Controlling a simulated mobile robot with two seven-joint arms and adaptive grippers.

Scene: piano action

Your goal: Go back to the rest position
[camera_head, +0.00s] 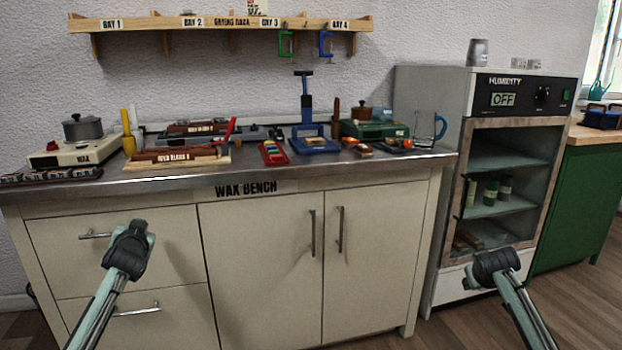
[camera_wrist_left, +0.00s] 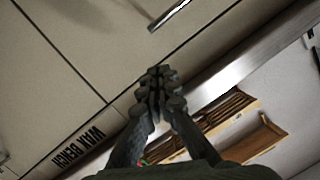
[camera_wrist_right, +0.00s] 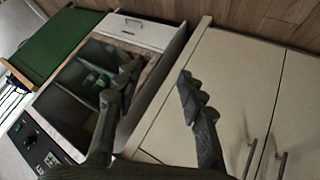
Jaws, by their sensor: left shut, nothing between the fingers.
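My left gripper (camera_head: 131,240) is in front of the drawers of the wax bench (camera_head: 260,240), below the worktop. The left wrist view shows its fingers (camera_wrist_left: 157,90) closed together with nothing between them. My right gripper (camera_head: 496,263) is in front of the humidity cabinet (camera_head: 534,83), near the cabinet's lower edge. In the right wrist view its fingers (camera_wrist_right: 158,80) stand wide apart and empty. Both grippers look clear of the furniture.
The worktop (camera_head: 180,183) holds a wax heater (camera_head: 75,152) with a pot, wooden blocks, a blue press (camera_head: 308,110) and a green device (camera_head: 375,130). A drying rack shelf (camera_head: 225,23) hangs above. The cabinet has an open front with shelves. Floor (camera_head: 400,338) shows at the lower right.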

